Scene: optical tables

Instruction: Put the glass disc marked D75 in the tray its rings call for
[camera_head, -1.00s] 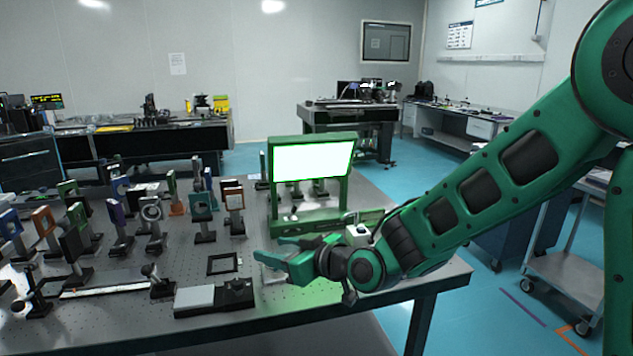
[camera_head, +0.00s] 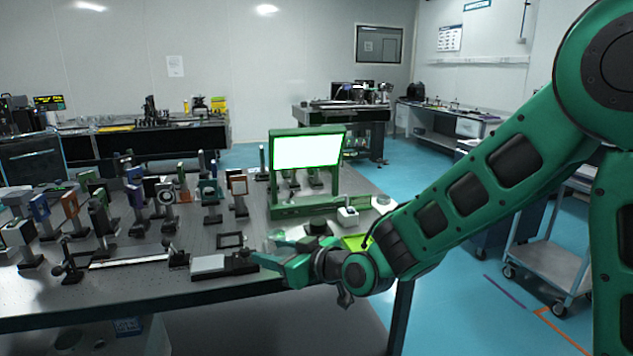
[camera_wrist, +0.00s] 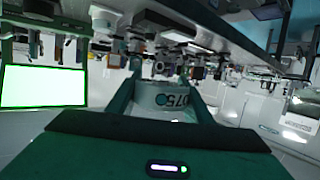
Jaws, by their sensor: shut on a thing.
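My gripper (camera_head: 268,250) is at the front edge of the near optical table, low beside the lit panel (camera_head: 306,151). In the wrist view it is shut on a clear glass disc (camera_wrist: 152,98) between its fingers. In the head view the disc is hard to tell from the fingers. A yellow-green tray (camera_head: 354,242) lies behind my wrist, partly hidden by my arm. A dark round item (camera_head: 317,228) is left of it.
A small white block (camera_head: 347,213) and a pale round piece (camera_head: 383,203) stand near the table's right end. A black square frame (camera_head: 230,240) and a grey-and-black block (camera_head: 208,264) lie left of my gripper. Several upright optic mounts (camera_head: 166,195) crowd the left.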

